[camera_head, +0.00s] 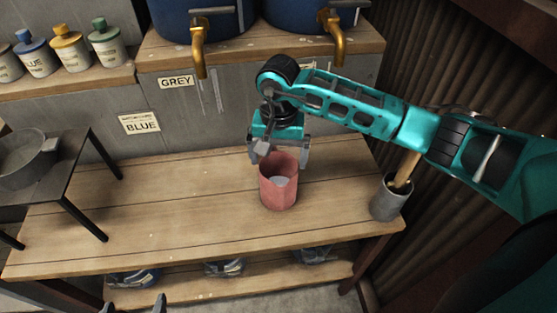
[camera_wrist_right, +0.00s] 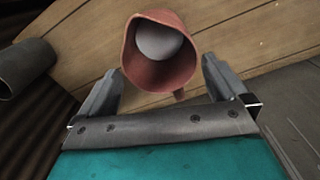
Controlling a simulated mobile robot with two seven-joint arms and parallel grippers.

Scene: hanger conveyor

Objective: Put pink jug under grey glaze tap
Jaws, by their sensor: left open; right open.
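The pink jug (camera_head: 279,190) stands upright on the wooden bench, with something pale grey inside. My right gripper (camera_head: 281,153) is open just behind the jug's rim. In the right wrist view the jug (camera_wrist_right: 160,72) lies ahead, between the lines of the open fingers (camera_wrist_right: 161,84), with its handle towards the palm; I see no grip on it. A brass tap (camera_head: 199,55) hangs from the left blue vat, above a GREY label (camera_head: 176,82). Another brass tap (camera_head: 332,35) is on the right vat. My left gripper (camera_head: 134,304) shows only its open fingertips at the bottom edge.
A BLUE label (camera_head: 141,122) is on the grey wall. A dark stand with a pan (camera_head: 28,160) occupies the left. A grey cup holding a wooden handle (camera_head: 388,200) stands at the bench's right end. Lidded jars (camera_head: 104,42) line the upper left shelf. The bench's middle is clear.

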